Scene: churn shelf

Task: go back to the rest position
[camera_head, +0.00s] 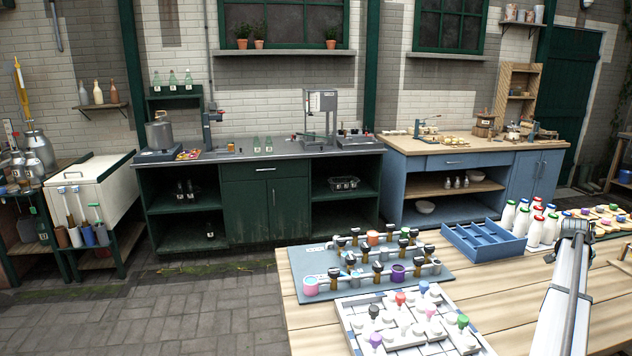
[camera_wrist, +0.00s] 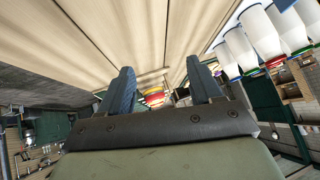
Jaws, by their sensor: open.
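My gripper (camera_wrist: 160,88) shows in the wrist view with its two dark blue fingers apart and nothing between them. Past the fingertips, small blurred red and yellow things show in the gap. In the head view a pale arm link of mine reaches in at the lower right over the wooden table (camera_head: 503,300). I cannot make out the gripper's fingers in that view. The wrist picture is turned over, with the table's planks (camera_wrist: 150,35) along its top.
On the table stand a grey-blue board (camera_head: 300,262) with valves, a white tray (camera_head: 350,322) with coloured knobs, a blue crate (camera_head: 468,252) and several white bottles (camera_head: 535,232) close to my arm. The bottles also show in the wrist view (camera_wrist: 262,35). Counters line the back wall.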

